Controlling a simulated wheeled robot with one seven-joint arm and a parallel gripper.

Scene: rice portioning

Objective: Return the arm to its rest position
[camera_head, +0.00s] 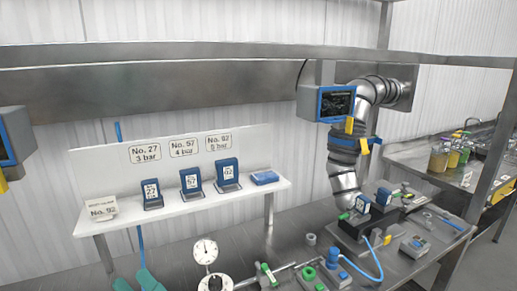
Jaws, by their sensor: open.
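No gripper that I can make out as mine shows in the head view, so its jaws cannot be seen. A jointed silver arm or duct (343,180) with blue bands and yellow tabs comes from the back wall at the right. It bends down towards the steel bench (255,243). I cannot tell what its lower end is, and dark fixtures crowd around it.
A white shelf (188,207) carries several blue tagged holders (190,181) and a blue block (265,177). A round gauge (205,251), fittings and a blue hose (363,266) crowd the bench front. A screen (338,103) hangs by the overhead steel rail (250,54).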

